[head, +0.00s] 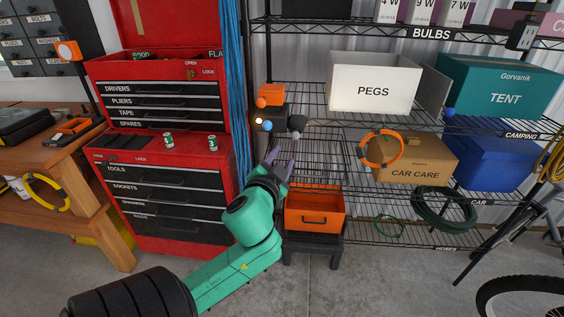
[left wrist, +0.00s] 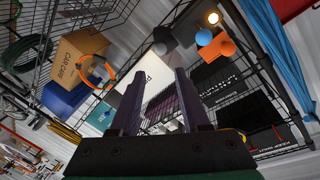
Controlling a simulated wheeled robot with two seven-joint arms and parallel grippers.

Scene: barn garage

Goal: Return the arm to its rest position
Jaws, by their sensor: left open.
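My left arm (head: 240,240), green and black, comes in from the bottom left of the head view and reaches up and forward. My left gripper (head: 281,162) has purple-grey fingers and is in front of the wire shelf, just right of the red tool chest. In the left wrist view the gripper (left wrist: 157,82) shows two fingers spread apart, with nothing seen held between them. The shelf and a white bin (left wrist: 155,70) show beyond them. My right gripper is in neither view.
The wire shelf holds a white PEGS bin (head: 373,84), a teal TENT box (head: 500,85) and a CAR CARE box (head: 415,160). An orange bin (head: 314,212) sits below the gripper on a black stool (head: 314,247). The red tool chest (head: 165,150) stands left of the arm.

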